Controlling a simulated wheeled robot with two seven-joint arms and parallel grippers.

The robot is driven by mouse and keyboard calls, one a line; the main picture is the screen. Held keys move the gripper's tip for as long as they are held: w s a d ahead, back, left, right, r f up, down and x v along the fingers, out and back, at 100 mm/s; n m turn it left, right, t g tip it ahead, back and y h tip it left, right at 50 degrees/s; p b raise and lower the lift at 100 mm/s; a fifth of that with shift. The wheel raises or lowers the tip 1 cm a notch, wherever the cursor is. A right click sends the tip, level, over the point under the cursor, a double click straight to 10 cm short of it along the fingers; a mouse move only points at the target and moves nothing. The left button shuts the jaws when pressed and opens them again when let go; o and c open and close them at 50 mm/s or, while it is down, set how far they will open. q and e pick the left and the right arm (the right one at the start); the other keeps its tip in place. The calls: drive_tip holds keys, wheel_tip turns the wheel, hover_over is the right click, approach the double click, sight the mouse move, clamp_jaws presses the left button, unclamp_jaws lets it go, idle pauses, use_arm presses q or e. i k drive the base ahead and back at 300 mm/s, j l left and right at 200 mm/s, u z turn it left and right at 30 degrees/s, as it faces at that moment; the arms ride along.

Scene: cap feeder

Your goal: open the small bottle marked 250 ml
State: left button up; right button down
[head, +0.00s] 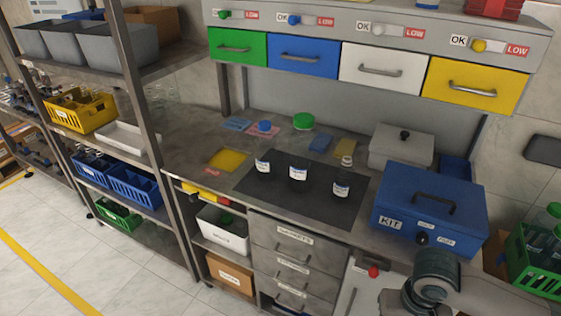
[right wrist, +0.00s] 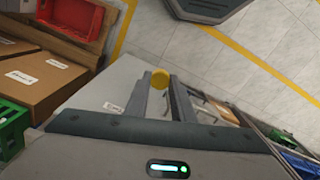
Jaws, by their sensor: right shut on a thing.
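Three dark bottles with white labels stand upright on the dark mat (head: 268,192) in the head view: a left bottle (head: 262,167), a middle bottle (head: 298,172) and a right bottle (head: 341,188). The right bottle shows a pale bare neck. The label print is too small to read. In the right wrist view my right gripper (right wrist: 159,88) is shut on a round yellow cap (right wrist: 160,77), held between its fingertips away from the bottles. My left gripper is in neither view.
A blue cap (head: 264,126) and a green cap (head: 303,121) are at the back of the bench. A yellow pad (head: 228,160) lies left of the mat. A blue kit box (head: 430,205) is on the right. Colored drawers (head: 303,55) hang above.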

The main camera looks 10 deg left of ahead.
sight(345, 172)
drive_tip(key=i+j, duration=0.1)
drive_tip(key=j, duration=0.45)
drive_tip(key=i+j, duration=0.1)
drive_tip(key=j, duration=0.5)
drive_tip(key=i+j, duration=0.1)
drive_tip(key=j, duration=0.45)
drive_tip(key=i+j, duration=0.1)
drive_tip(key=j, duration=0.45)
drive_tip(key=i+j, duration=0.1)
drive_tip(key=j, duration=0.45)
drive_tip(key=z, duration=0.05)
